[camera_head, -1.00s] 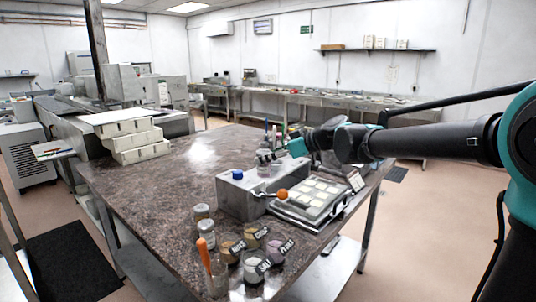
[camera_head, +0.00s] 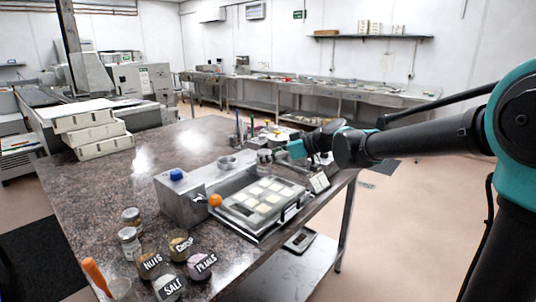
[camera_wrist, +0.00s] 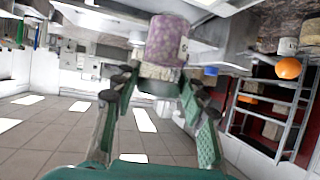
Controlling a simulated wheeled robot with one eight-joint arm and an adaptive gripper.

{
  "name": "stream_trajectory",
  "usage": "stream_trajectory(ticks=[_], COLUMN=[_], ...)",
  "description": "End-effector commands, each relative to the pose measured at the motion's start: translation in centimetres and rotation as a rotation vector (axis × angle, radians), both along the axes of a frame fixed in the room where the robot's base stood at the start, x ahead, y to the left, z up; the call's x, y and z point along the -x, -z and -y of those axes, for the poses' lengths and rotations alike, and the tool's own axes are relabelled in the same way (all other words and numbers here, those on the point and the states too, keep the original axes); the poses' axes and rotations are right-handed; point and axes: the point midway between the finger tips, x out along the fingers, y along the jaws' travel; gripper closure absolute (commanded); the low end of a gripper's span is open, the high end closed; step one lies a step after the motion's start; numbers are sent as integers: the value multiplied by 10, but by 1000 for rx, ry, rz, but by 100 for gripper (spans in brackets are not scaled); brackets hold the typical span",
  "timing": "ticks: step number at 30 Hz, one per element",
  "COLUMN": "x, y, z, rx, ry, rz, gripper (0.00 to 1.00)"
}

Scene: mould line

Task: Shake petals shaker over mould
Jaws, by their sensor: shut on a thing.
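The petals shaker (camera_wrist: 167,40), a clear jar with mottled pink-purple contents, is between my gripper's fingers (camera_wrist: 158,82) in the wrist view. My gripper is shut on it. In the head view my gripper (camera_head: 282,152) holds the small shaker (camera_head: 264,157) up behind the mould's far edge, as seen in the picture. The wrist view is inverted; I cannot tell the shaker's exact tilt. The mould (camera_head: 238,206) is a pale tray with several cream-coloured squares, lying on a metal unit. No falling petals are visible.
The metal unit (camera_head: 180,203) has a blue button (camera_head: 176,174) and an orange knob (camera_head: 215,200). Labelled pots, including a PETALS pot (camera_head: 200,265), and two jars (camera_head: 129,240) stand front left. Stacked white trays (camera_head: 92,130) are at the far left. The stone tabletop's middle left is clear.

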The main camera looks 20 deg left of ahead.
Motion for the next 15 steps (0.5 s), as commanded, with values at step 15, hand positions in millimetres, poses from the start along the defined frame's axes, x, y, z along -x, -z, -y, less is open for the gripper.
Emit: stream_trajectory(ticks=[15], x=[0], y=[31], z=[0], rx=[0], ry=[0], rz=[0], gripper=[89])
